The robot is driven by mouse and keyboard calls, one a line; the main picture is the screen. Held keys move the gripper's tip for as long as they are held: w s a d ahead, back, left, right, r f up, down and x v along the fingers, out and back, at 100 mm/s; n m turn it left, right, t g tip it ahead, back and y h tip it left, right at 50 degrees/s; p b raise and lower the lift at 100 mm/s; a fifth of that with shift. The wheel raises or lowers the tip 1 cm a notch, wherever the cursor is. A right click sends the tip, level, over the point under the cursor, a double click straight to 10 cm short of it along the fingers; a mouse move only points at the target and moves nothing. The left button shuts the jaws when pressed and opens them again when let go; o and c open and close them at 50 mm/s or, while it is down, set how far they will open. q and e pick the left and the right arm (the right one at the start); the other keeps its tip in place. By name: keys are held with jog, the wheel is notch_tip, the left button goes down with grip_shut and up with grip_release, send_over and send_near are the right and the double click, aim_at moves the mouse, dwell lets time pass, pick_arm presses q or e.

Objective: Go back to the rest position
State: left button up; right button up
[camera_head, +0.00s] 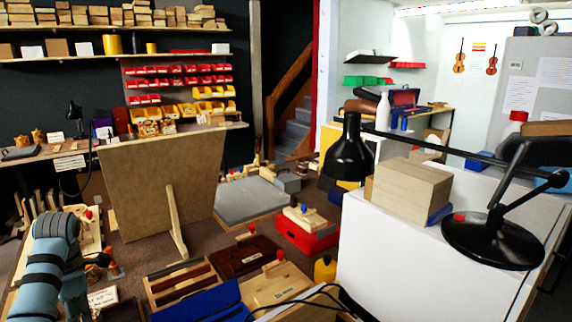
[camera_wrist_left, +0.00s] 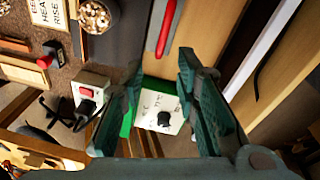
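My left arm (camera_head: 47,255) comes in at the lower left of the head view, low over the bench. My left gripper (camera_wrist_left: 160,95) shows in the left wrist view with its two dark green fingers apart and nothing held between them. Beyond the gap lies a white box with a black knob (camera_wrist_left: 163,118), with green along its edge. I cannot tell how far it is from the fingertips. My right gripper is in neither view.
A small box with a red switch (camera_wrist_left: 92,93) and plug lies left of the fingers. The bench holds a tilted board (camera_head: 165,185), a red box (camera_head: 305,236) and wooden trays. A black lamp (camera_head: 348,155) and wood block (camera_head: 408,190) are at right.

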pick_arm(q)
jog(key=s+a+r+n+g+y, duration=0.1)
jog(key=s+a+r+n, duration=0.15)
jog(key=s+a, duration=0.5)
jog(key=s+a+r+n+y, duration=0.15)
jog(key=s+a+r, duration=0.25)
jog(key=a, duration=0.6)
jog(key=s+a+f+m+y, duration=0.35)
jog(key=a+f+m, duration=0.25)
jog(key=f+m, duration=0.25)
jog(key=s+a+f+m+y, duration=0.2)
jog(key=s+a+f+m, duration=0.3)
jog(key=a+f+m, duration=0.4)
jog(key=s+f+m+t, duration=0.4)
jog(key=s+f+m, duration=0.7)
jog(key=s+m, duration=0.55)
jog(key=s+d+f+g+h, duration=0.1)
jog(key=s+d+f+h, duration=0.15)
jog(key=d+f, duration=1)
jog(key=s+d+f+h, duration=0.25)
jog(key=d+f, duration=0.65)
jog(key=d, duration=0.6)
jog(key=d+f+h, duration=0.2)
jog(key=d, duration=1)
jog(key=s+d+f+n+h+p, duration=0.1)
jog(key=d+f, duration=0.2)
jog(key=d, duration=1)
jog(key=shift+s+f+g+h, duration=0.3)
jog(key=shift+h, duration=0.1)
